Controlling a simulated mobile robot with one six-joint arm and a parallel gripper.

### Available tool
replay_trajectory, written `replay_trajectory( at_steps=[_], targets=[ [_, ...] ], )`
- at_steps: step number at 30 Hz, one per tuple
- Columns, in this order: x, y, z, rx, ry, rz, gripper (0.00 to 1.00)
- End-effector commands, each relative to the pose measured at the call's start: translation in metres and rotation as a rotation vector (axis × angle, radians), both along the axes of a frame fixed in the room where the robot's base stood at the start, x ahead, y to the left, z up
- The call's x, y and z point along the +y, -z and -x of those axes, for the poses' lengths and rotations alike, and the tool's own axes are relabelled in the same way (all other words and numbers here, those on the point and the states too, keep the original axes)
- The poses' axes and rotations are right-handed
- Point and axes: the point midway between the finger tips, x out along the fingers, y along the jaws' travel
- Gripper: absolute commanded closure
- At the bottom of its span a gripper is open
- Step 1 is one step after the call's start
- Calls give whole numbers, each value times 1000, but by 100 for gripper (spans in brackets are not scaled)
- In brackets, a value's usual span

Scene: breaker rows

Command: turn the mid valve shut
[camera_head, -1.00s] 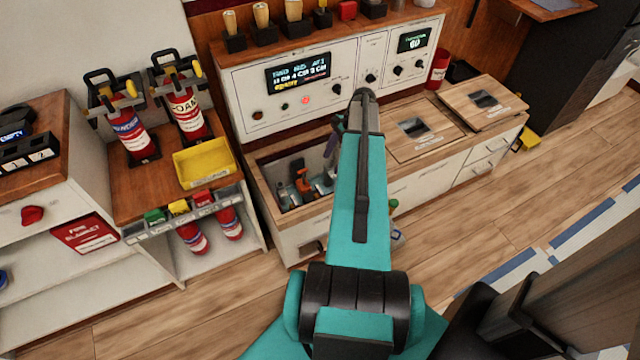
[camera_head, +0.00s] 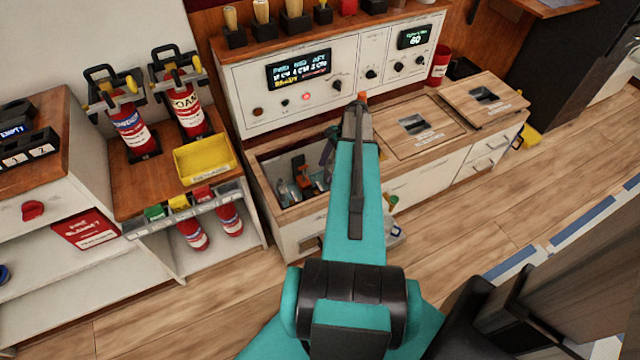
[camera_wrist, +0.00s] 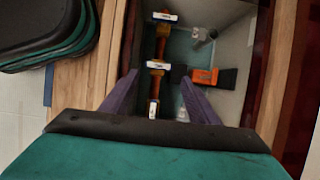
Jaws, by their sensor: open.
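An open bay (camera_head: 262,185) in the counter below the panel holds several valve-like fittings; it fills the middle of the wrist view (camera_wrist: 232,105). There, brown-handled fittings with white labels stand in a column: one at the top (camera_wrist: 162,32), a middle one (camera_wrist: 157,66) and a lower one (camera_wrist: 153,92). The labels are too small to read. An orange handle with a black end (camera_wrist: 205,76) lies crosswise beside the middle one. My gripper (camera_wrist: 160,76) is open, its purple fingers spread on either side of the column. In the head view my arm partly hides the bay and gripper (camera_head: 328,152).
A panel (camera_head: 250,105) with knobs and displays rises behind the bay. Closed wooden lids (camera_head: 395,145) are to its right. A yellow tray (camera_head: 204,160) and fire extinguishers (camera_head: 187,105) stand at left.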

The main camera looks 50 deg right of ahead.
Motion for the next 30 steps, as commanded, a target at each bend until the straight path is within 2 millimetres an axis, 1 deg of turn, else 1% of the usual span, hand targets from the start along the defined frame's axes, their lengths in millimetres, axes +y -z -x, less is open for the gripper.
replay_trajectory(
  at_steps=[1,9,15,21,30],
  targets=[
    [3,7,-1,0,0,-1,45],
    [15,41,-6,1,1,-1,45],
    [23,62,-9,1,1,0,45],
    [27,71,-10,0,1,0,45],
    [27,72,-10,0,2,0,45]
  ],
)
